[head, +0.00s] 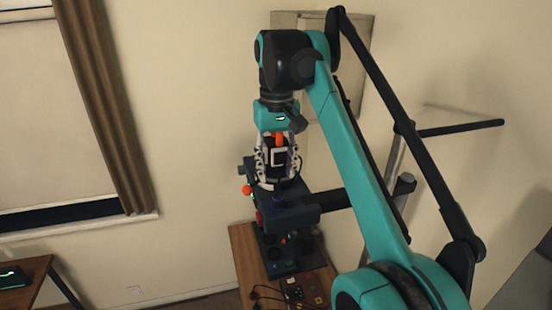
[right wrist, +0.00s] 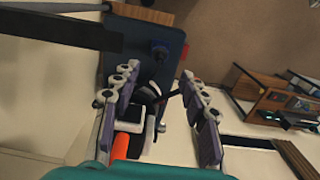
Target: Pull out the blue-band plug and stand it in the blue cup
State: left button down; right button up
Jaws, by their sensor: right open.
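My right gripper (head: 277,184) points down over the top of a dark stand (head: 303,213); its fingers are apart and nothing shows held between them. In the right wrist view, the open fingers (right wrist: 159,72) stand on either side of a dark slate plate (right wrist: 173,78). A small dark blue round piece (right wrist: 159,50) sits on that plate, just beyond the fingertips; it looks like the plug, but its band cannot be made out. A bit of blue (head: 279,203) also shows below the gripper in the head view. I cannot pick out the blue cup for sure. My left gripper is out of view.
The stand is on a wooden table (head: 243,262), with small dark round parts on its base and small items in front. An orange ball (head: 247,190) sticks out at the stand's left. Another table (head: 30,275) is at the far left. A wall stands behind.

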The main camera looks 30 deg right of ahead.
aim_at(278, 195)
jog(key=f+b, duration=0.1)
jog(key=f, duration=0.1)
jog(key=s+f+b, duration=0.1)
jog(key=f+b, duration=0.1)
jog(key=shift+s+f, duration=0.1)
jog(key=shift+w+f+b, duration=0.2)
jog(key=shift+f+b, duration=0.3)
jog(key=shift+f, duration=0.25)
jog(key=shift+w+f+b, duration=0.15)
jog(key=shift+f+b, duration=0.3)
jog(key=shift+f, duration=0.3)
jog(key=shift+s, duration=0.15)
jog(key=shift+p, duration=0.4)
